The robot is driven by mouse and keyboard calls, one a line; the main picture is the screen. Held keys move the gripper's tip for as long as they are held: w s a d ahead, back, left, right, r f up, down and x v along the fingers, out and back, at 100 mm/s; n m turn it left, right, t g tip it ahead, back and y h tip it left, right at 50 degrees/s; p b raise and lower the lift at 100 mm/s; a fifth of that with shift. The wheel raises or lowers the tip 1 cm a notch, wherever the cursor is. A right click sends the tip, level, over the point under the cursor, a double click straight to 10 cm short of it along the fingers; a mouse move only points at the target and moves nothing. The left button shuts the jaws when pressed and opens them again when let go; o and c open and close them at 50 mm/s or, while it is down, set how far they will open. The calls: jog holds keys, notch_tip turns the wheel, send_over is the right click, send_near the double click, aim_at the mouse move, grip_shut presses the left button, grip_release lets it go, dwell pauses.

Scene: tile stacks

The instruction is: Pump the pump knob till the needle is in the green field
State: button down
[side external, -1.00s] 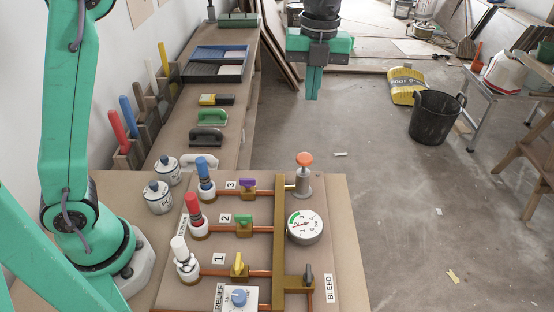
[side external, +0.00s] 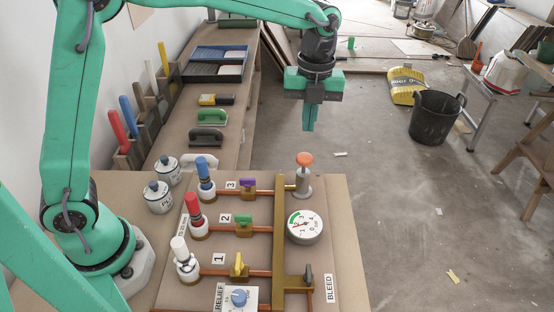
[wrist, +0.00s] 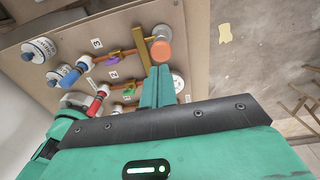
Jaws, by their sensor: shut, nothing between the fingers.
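The pump knob (side external: 304,159) is an orange cap on a grey cylinder at the back right of the board. It also shows in the wrist view (wrist: 161,50), just beyond my fingertips. My gripper (side external: 308,128) is shut and empty, pointing down above the knob with a small gap; it does not appear to touch it. In the wrist view my gripper (wrist: 160,70) shows its fingers together. The white round gauge (side external: 304,226) lies in front of the pump, with a green arc at its upper left. Its red needle seems to point left, below the green; its exact reading is too small to tell.
Purple (side external: 247,184), green (side external: 243,222) and yellow (side external: 238,264) valves sit on copper pipes left of the gauge. A blue relief knob (side external: 239,297) and a dark bleed valve (side external: 308,274) are at the front. Space right of the board is clear.

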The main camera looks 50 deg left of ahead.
aim_at(305, 156)
jog(key=shift+s+f, duration=0.2)
jog(key=shift+f, duration=3.2)
jog(key=shift+f, duration=1.6)
notch_tip(305, 156, up, 15)
jog(key=shift+w+f, duration=0.2)
jog(key=shift+w, duration=0.25)
